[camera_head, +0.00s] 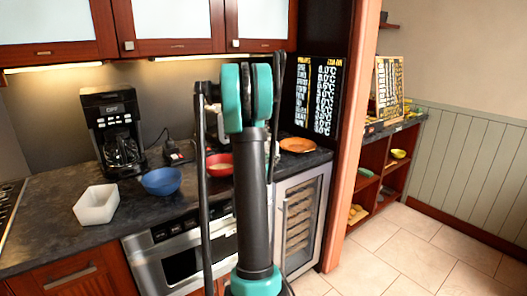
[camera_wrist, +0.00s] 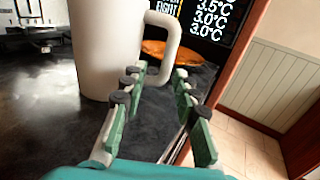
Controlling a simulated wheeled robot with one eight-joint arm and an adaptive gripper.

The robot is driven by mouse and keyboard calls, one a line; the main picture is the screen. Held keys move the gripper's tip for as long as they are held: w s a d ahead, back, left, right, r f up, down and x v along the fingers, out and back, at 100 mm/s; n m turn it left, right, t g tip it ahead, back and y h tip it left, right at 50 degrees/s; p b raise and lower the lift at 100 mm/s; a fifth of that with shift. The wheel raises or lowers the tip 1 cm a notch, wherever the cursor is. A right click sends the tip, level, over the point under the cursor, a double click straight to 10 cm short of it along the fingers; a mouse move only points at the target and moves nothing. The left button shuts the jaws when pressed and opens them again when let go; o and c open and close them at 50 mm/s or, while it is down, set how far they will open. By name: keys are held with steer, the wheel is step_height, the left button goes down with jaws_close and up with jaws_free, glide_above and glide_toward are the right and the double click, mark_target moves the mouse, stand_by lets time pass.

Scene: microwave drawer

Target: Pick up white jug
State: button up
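The white jug (camera_wrist: 103,45) stands upright on the dark countertop in the wrist view, close ahead and left of centre, with its top cut off by the frame. Its handle (camera_wrist: 172,48) faces right. The handle shows between and just beyond the fingertips, and the left finger overlaps the jug's lower side in the picture. I cannot tell whether they touch. In the head view my arm hides the gripper and I cannot make out the jug.
An orange plate (camera_head: 297,145) lies behind the jug, near the price board (camera_head: 320,95). The counter ends at a wooden post (camera_head: 350,130).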

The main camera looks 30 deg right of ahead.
steer(key=x, duration=0.3)
steer(key=shift+s+d+x, duration=0.1)
steer(key=shift+s+x, duration=0.05)
steer(key=shift+x, duration=1.2)
steer(key=shift+s+d+x, duration=0.15)
steer(key=shift+s+x, duration=0.05)
steer(key=shift+x, duration=1.2)
steer(key=shift+r, duration=0.2)
jaws_close()
